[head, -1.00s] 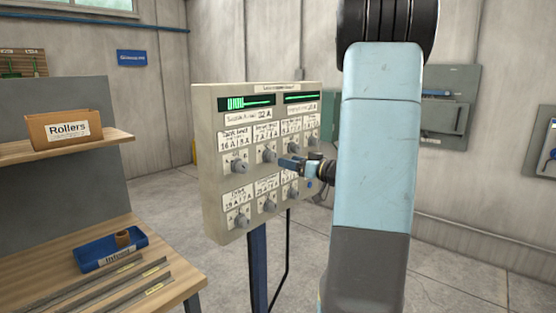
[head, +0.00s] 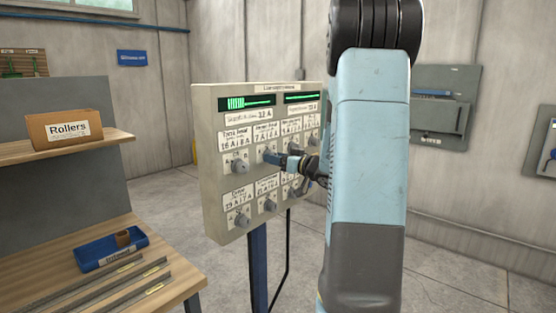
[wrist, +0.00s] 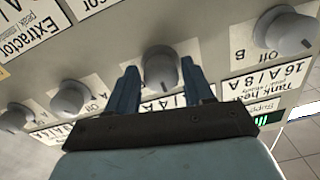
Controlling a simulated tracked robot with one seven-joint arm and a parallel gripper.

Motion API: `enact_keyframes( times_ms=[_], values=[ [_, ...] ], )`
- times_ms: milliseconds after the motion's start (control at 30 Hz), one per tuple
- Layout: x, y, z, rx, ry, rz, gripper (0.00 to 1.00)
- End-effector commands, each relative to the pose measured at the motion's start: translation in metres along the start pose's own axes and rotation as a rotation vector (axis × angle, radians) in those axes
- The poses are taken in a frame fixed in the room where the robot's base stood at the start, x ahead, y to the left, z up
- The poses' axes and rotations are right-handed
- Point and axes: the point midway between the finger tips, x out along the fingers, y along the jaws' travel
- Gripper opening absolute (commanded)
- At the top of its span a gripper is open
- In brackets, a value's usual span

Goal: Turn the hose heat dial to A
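The control panel (head: 215,190) carries two rows of grey dials. My gripper (head: 268,158) is at the second dial from the left in the upper row, under a label that seems to read 7 A. In the wrist view this dial (wrist: 160,62) sits between the two blue fingers of my gripper (wrist: 159,75). The fingers are apart, one on each side, with narrow gaps to the knob. Its dark pointer line points towards my gripper's palm in that view. My gripper partly hides its label, so its name and position letters cannot be read.
The Tank heat dial (wrist: 285,32) is close on the right in the wrist view. Another dial (wrist: 70,97) is on the left. A workbench (head: 185,280) with a blue tray (head: 85,262) and a Rollers box (head: 70,130) stand left of the panel.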

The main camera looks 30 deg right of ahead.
Motion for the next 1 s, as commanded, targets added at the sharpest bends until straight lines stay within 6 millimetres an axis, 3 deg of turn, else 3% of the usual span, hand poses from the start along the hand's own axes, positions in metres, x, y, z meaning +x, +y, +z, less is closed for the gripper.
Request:
enact_keyframes(
  times_ms=[433,767,1000],
  values=[
    [-0.0025,0.0067,-0.0009,0.000,0.000,0.002,0.09],
    [-0.0022,0.0032,-0.0007,-0.058,0.000,0.007,0.09],
    [-0.0019,0.0027,-0.0007,-0.216,-0.004,0.007,0.09]
  ],
)
